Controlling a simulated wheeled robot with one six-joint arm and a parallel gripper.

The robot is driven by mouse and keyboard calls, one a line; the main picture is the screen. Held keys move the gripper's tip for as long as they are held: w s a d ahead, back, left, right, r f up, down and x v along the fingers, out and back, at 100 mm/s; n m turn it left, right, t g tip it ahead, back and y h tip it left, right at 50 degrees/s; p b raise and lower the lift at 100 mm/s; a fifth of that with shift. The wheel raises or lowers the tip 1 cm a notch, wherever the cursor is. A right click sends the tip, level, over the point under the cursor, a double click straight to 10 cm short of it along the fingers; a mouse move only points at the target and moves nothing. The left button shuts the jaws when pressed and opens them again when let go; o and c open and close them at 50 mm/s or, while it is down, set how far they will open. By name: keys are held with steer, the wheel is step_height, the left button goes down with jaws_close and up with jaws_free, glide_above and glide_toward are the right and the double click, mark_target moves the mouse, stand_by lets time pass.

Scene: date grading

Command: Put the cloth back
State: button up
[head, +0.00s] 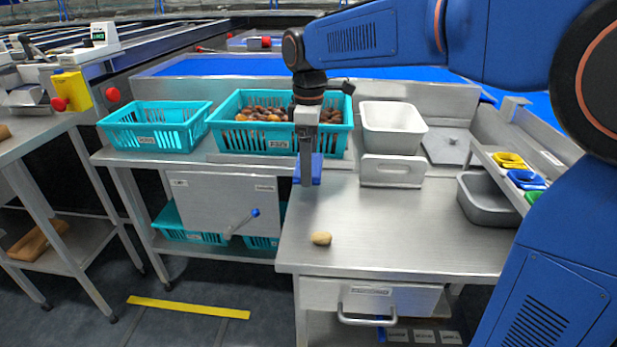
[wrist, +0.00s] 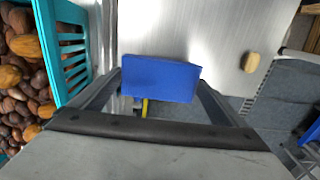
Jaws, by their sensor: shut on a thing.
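The cloth (head: 317,168) looks like a flat blue piece, partly hidden behind my gripper (head: 305,182) in the head view. The wrist view shows the blue cloth (wrist: 160,79) between the two jaws, which are shut on it. My gripper points down over the left part of the steel worktop (head: 390,225), in front of the date crate. The cloth appears held above the worktop near its left edge; the exact gap cannot be told.
A turquoise crate of dates (head: 226,132) stands behind my gripper, with an empty turquoise crate (head: 150,130) to its left. A white tub (head: 394,125) stands to the right. A single date (head: 321,238) lies near the front edge. Yellow, blue and green holders (head: 510,161) line the right shelf.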

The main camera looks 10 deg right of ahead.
mark_target(309, 190)
steer(key=shift+f, duration=2.55)
steer(key=shift+f, duration=0.15)
steer(key=o, duration=0.8)
steer(key=shift+c, duration=0.2)
step_height(309, 190, up, 12)
steer(key=shift+r, duration=0.15)
